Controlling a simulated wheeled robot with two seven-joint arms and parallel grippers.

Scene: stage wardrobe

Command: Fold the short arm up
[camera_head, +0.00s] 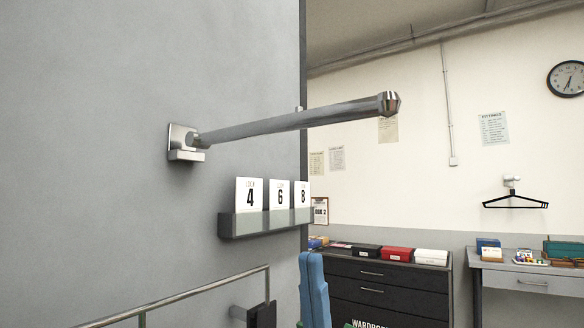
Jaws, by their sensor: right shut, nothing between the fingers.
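A grey metal arm (290,122) with a faceted knob (388,103) at its free end sticks out from a square metal mount (184,142) on the grey panel. It points out to the right, roughly level, not lying against the panel. It is the only such arm in view. My right gripper (310,262) is blue and comes up from the bottom edge, well below the arm and apart from it. Its fingers are together and empty; its lower part is cut off. My left gripper is not in view.
A grey holder (265,224) with number cards 4, 6 and 8 is on the panel below the arm. A metal rail (185,298) crosses the lower left. A dark drawer cabinet (385,273) with coloured boxes and a desk (530,279) stand behind. Air around the knob is clear.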

